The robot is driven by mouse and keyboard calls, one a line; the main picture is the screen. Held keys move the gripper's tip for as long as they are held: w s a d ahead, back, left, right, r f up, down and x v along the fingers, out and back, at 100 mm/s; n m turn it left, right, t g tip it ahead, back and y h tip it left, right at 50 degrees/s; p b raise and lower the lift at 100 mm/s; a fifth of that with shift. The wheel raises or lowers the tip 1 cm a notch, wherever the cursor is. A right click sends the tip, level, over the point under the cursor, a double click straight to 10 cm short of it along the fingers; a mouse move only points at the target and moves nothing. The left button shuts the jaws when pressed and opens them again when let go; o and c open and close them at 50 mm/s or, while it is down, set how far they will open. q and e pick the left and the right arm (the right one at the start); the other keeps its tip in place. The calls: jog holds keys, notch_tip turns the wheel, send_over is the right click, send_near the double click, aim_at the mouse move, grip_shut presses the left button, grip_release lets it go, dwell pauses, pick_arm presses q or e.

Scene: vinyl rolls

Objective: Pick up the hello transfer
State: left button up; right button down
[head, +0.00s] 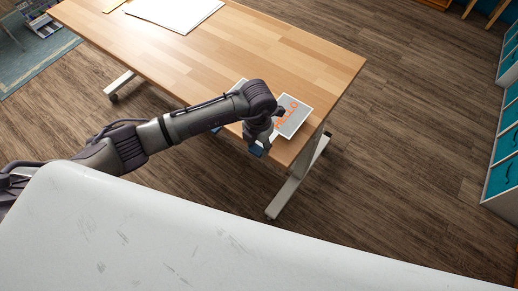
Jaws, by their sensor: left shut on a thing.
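The hello transfer (292,117) is a pale grey sheet with a white border and orange lettering. It lies at the near right part of the wooden table (215,60), by the front edge. My left arm reaches in from the left, and my left gripper (258,146) points down at the table's front edge, shut on the transfer's near side. The wrist hides part of the sheet, and the fingertips are small and partly hidden. A pale corner shows just left of the wrist; I cannot tell whether it belongs to the same sheet. My right gripper is not in view.
A large white sheet (175,10) lies at the table's far left. Shelves with teal bins (503,178) stand at the right edge. A blue-grey rug (35,55) is at the upper left. The table's middle and the wooden floor to the right are clear.

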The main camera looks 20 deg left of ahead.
pick_arm(q)
jog(key=s+d+r+b, duration=0.2)
jog(key=s+d+r, duration=0.5)
jog(key=d, duration=0.2)
jog(key=shift+s+r, duration=0.2)
jog(key=shift+s, duration=0.1)
jog(key=shift+o, duration=1.1)
grip_shut()
jog(key=shift+a, duration=0.1)
